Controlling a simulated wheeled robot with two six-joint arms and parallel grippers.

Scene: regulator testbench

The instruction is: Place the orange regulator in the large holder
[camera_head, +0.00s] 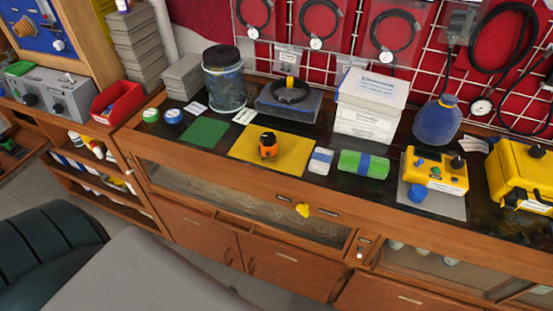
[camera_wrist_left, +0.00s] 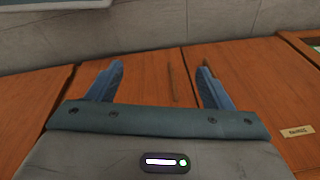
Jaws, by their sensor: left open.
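The orange regulator (camera_head: 268,146), with a black top, stands upright on a yellow mat (camera_head: 243,153) on the bench in the head view. Behind it is a grey-blue block with a round black ring (camera_head: 288,92) and a yellow piece in its middle. This may be the large holder, but I cannot tell for sure. My left gripper (camera_wrist_left: 160,84) is open and empty in the left wrist view, with wooden cabinet fronts beyond it. Neither gripper shows in the head view. The regulator is not in the left wrist view.
White boxes (camera_head: 366,106), a green roll (camera_head: 363,164) and a yellow device (camera_head: 434,170) stand to the right.

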